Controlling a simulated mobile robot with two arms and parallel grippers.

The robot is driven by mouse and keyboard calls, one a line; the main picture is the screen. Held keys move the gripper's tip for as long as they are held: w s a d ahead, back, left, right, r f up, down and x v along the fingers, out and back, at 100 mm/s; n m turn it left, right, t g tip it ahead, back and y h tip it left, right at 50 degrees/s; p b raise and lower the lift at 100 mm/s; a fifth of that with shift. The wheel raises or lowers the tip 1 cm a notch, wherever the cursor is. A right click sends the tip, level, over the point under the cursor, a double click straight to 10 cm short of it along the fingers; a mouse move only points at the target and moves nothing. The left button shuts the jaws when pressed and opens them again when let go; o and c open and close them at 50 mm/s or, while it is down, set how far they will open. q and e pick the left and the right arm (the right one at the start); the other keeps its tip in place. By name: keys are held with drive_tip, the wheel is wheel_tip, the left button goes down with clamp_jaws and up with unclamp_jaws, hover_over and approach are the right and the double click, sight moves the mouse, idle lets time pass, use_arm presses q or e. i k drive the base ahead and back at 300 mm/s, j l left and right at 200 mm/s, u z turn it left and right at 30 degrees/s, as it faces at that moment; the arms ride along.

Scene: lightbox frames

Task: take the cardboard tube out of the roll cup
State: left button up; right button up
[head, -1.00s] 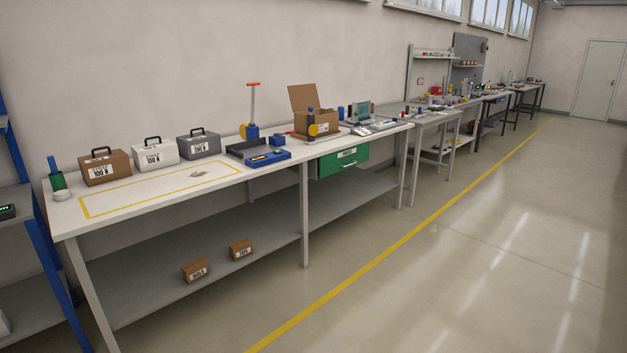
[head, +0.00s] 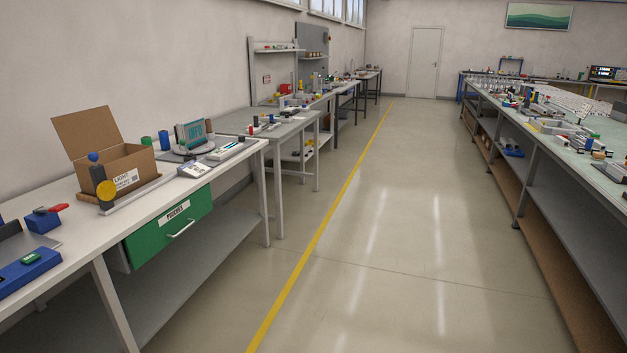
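I cannot make out the cardboard tube or the roll cup in the head view. Small items stand on the benches on both sides, too small or far off to tell apart. Neither of my grippers is in view.
A white bench (head: 235,172) with an open cardboard box (head: 110,165) and a green drawer (head: 168,229) stands at the left. Grey benches run on behind it. A long bench (head: 540,130) crowded with small items stands at the right. The floor aisle (head: 400,230) between them is clear.

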sight(208, 121)
drive_tip(key=i+u, duration=0.15)
drive_tip(key=i, duration=0.45)
drive_tip(key=i+u, duration=0.15)
drive_tip(key=i, duration=0.45)
drive_tip(key=i+u, duration=0.15)
drive_tip(key=i, duration=0.45)
drive_tip(key=i+l+u, duration=0.15)
drive_tip(key=i, duration=0.45)
drive_tip(key=i+l+u, duration=0.2)
drive_tip(key=i, duration=0.3)
drive_tip(key=i+l+u, duration=0.15)
drive_tip(key=i, duration=0.35)
